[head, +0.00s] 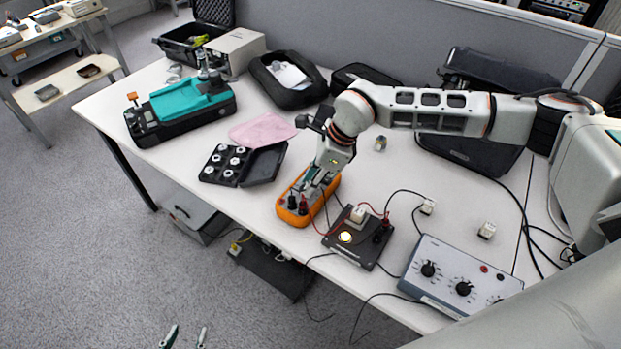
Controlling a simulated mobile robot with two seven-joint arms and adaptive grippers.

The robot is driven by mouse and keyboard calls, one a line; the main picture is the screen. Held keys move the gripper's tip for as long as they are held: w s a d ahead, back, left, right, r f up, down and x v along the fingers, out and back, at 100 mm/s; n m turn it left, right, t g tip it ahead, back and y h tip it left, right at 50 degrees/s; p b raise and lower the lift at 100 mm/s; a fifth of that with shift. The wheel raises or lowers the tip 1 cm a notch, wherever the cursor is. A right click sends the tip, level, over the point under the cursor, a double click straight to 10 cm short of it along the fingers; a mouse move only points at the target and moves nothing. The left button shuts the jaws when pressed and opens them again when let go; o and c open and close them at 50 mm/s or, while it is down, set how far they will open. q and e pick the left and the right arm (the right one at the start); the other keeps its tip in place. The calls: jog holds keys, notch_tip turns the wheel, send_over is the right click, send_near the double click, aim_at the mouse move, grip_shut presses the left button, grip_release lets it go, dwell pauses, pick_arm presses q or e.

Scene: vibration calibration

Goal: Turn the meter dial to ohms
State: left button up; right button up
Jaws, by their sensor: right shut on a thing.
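The orange handheld meter (284,211) lies at the front edge of the white table, with dark plugs and leads at its near end. My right gripper (312,188) reaches down onto the meter's face from the right. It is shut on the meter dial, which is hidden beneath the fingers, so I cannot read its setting. Only the fingertips of my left gripper (185,337) show, at the bottom edge of the picture. They are apart and empty, over the floor in front of the table.
A black board (364,257) with a lit yellow lamp sits right of the meter, joined by red and black leads. A grey knob box (447,262) is further right. An open black case (228,178) of round pieces lies left. A pink cloth (262,130) is behind.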

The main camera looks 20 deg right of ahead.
jog(key=m+p, duration=0.1)
jog(key=m+t+p, duration=0.1)
jog(key=m, duration=0.1)
jog(key=shift+s+a+r, duration=0.1)
jog(key=shift+s+a, duration=0.05)
jog(key=shift+s, duration=0.05)
pick_arm(q)
jog(key=shift+w+r, duration=0.2)
jog(key=shift+r, duration=0.8)
jog(key=shift+w+r, duration=0.15)
jog(key=shift+r, duration=0.8)
pick_arm(e)
jog(key=shift+m+t+h, duration=0.5)
jog(key=shift+m, duration=0.8)
jog(key=o, duration=1.1)
pick_arm(q)
jog(key=shift+f, duration=0.1)
jog(key=shift+s, duration=0.1)
pick_arm(e)
jog(key=v, duration=1.1)
jog(key=shift+s+r, duration=0.15)
jog(key=shift+r, duration=0.25)
